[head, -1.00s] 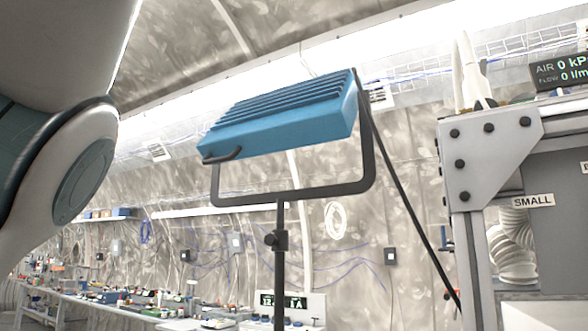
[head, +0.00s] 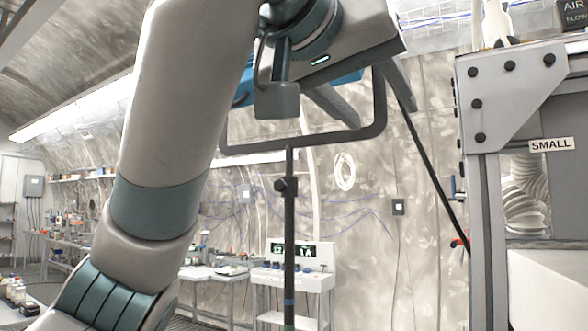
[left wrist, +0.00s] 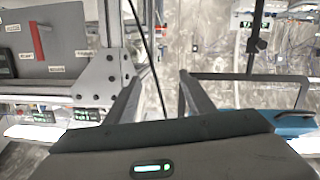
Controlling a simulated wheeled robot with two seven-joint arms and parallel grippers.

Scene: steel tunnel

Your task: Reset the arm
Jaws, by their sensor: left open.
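My left gripper (head: 382,112) is at the top middle of the head view, at the end of my arm that rises from the lower left. Its two grey fingers are spread apart with nothing between them. In the left wrist view the open fingers (left wrist: 160,76) point away, with only background between them. In the head view the gripper and wrist cover most of the blue lamp (head: 347,77). I cannot tell whether they touch it. My right gripper is in neither view.
The lamp's dark stand (head: 289,215) rises in the middle. A grey steel frame with a "SMALL" label (head: 551,145) stands close on the right. A white cart with a green display (head: 302,279) and cluttered benches stand behind along the tunnel wall.

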